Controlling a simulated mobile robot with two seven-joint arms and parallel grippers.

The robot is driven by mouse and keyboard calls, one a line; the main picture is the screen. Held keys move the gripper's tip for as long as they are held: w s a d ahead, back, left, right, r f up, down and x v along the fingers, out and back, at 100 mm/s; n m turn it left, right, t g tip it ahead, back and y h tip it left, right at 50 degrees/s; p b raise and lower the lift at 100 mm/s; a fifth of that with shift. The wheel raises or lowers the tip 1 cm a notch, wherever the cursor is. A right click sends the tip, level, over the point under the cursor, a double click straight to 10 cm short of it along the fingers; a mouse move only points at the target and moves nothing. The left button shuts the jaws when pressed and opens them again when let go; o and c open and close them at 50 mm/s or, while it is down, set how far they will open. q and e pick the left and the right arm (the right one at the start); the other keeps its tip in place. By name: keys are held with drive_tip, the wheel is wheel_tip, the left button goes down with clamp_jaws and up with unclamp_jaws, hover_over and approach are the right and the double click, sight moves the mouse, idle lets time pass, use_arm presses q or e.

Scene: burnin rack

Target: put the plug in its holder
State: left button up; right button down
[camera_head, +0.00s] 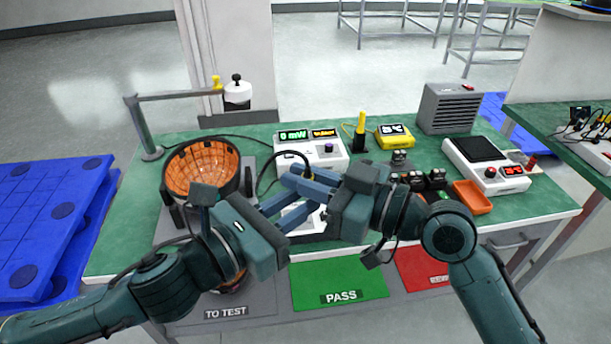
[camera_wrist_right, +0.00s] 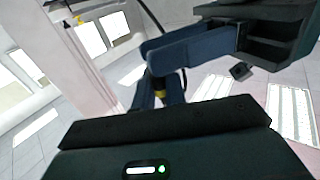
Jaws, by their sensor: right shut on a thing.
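My right gripper (camera_head: 297,182) is above the middle of the bench, its fingers pointing left. It is shut on the plug, a small dark piece with a yellow band (camera_wrist_right: 160,94) between the fingers in the right wrist view. A black cable (camera_head: 285,154) arcs to these fingertips; it also shows in the wrist view (camera_wrist_right: 152,18).
A white meter (camera_head: 322,150) stands behind the grippers. Black parts (camera_head: 430,180), an orange tray (camera_head: 472,197) and a white scale-like device (camera_head: 485,163) are at right. The green PASS mat (camera_head: 338,283) is clear.

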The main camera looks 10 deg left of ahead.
use_arm(q)
drive_tip(key=o, duration=0.4)
drive_tip(key=shift+c, duration=0.2)
